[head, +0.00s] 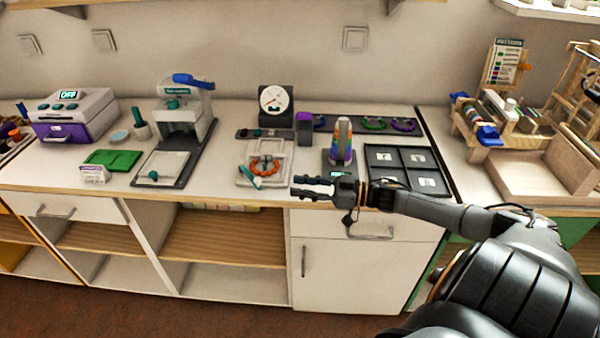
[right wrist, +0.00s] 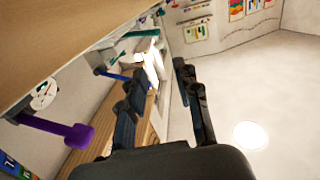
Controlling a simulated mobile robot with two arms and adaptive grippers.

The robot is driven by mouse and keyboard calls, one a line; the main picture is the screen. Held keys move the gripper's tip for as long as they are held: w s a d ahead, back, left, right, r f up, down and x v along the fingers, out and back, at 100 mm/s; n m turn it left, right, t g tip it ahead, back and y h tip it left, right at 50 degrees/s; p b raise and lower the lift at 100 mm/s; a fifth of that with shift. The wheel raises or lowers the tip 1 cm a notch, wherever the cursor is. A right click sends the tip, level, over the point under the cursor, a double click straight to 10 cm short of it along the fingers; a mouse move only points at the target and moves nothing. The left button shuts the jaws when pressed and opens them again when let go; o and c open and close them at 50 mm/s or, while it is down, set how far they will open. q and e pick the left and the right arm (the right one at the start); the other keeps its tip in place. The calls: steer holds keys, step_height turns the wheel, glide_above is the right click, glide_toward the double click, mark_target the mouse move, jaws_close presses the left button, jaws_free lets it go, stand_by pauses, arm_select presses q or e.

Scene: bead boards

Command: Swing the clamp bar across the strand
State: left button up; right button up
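A ring of orange beads (head: 265,165), which looks like the strand, lies on a pale framed board (head: 244,178) at the counter's front. A teal strip hangs off its lower side. A purple-ended bar (right wrist: 70,133) shows at the left of the right wrist view. It appears to be the purple-topped upright (head: 304,120) beside the dial gauge (head: 276,103); I cannot tell for certain that it is the clamp bar. My right gripper (head: 302,187) is at the counter's front edge, right of the bead board. Its fingers are apart and empty. My left gripper is out of view.
A rainbow cone (head: 341,142) stands just beyond my right gripper, with a dark compartment tray (head: 405,166) to its right. A press with a blue lever (head: 192,80) stands left of the bead board. The floor before the cabinets is clear.

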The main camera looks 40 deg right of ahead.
steer(key=a+f, duration=0.1)
steer(key=a, duration=0.2)
steer(key=a+f+n, duration=0.1)
steer(key=a+f, duration=0.1)
steer(key=a, duration=0.1)
steer(key=a+f+n+h+p, duration=0.1)
steer(key=a, duration=0.2)
steer(key=shift+s+f, duration=0.2)
steer(key=shift+f, duration=0.2)
jaws_close()
steer(key=a+r+n+t+h+p, duration=0.2)
steer(key=a+n+t+h, duration=0.15)
steer(key=a+h, duration=0.45)
step_height(320, 180, up, 5)
steer(key=s+h, duration=0.2)
steer(key=h, duration=0.3)
steer(key=w+d+f+p, duration=0.1)
steer(key=w+d+p, duration=0.1)
steer(key=w+d, duration=0.5)
steer(key=w, duration=0.2)
steer(key=shift+w+f+g+h, duration=0.3)
steer(key=shift+f+g, duration=0.05)
steer(key=shift+a, duration=0.1)
steer(key=shift+d, duration=0.2)
